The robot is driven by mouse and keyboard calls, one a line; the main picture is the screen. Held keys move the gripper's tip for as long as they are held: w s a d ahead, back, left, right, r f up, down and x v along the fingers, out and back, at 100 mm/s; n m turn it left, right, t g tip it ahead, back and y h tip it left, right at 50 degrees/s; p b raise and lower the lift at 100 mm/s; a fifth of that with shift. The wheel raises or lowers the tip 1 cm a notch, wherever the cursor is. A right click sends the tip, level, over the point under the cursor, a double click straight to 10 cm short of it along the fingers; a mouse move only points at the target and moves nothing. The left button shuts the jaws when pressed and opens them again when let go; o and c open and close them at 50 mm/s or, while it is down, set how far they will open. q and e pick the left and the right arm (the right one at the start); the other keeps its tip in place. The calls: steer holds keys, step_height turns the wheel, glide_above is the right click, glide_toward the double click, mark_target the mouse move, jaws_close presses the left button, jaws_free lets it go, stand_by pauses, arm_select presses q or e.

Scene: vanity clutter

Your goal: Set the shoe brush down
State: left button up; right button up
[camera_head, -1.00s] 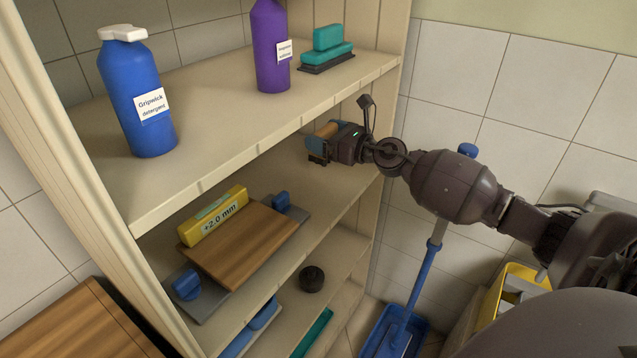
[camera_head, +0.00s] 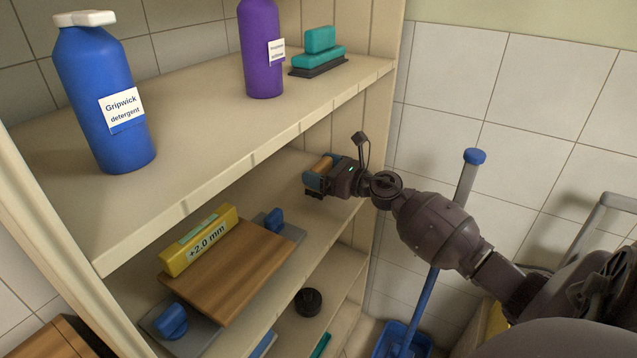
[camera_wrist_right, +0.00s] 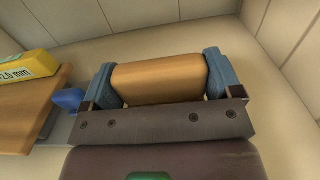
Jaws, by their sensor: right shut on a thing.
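The shoe brush shows as a wooden, tan-brown block (camera_wrist_right: 160,78) in the right wrist view. My right gripper (camera_head: 318,177) is shut on it, with a blue finger pad (camera_wrist_right: 222,74) on each side. In the head view a small part of the brush (camera_head: 323,164) shows between the fingers. The gripper holds it in the middle shelf bay, at the right end, close over the shelf board (camera_head: 285,192). I cannot tell whether the brush touches the board. Its bristles are hidden. My left gripper is not in view.
Left on the same shelf are a wooden board (camera_head: 230,270), a yellow "+2.0 mm" box (camera_head: 199,240) and blue-handled tools (camera_head: 274,220). The upper shelf (camera_head: 200,150) overhangs, holding a blue detergent bottle (camera_head: 105,100), a purple bottle (camera_head: 260,50) and a teal brush (camera_head: 319,55). Bare shelf surrounds the gripper.

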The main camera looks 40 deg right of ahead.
step_height(320, 180, down, 4)
steer(key=shift+w+r+b, duration=0.1)
steer(key=shift+r+b, duration=0.15)
steer(key=shift+b, duration=0.25)
steer(key=shift+r, duration=0.2)
steer(key=shift+f, duration=0.2)
steer(key=o, duration=0.8)
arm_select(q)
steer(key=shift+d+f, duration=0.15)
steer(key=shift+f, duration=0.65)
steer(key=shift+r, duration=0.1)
arm_select(e)
steer(key=shift+r, duration=0.1)
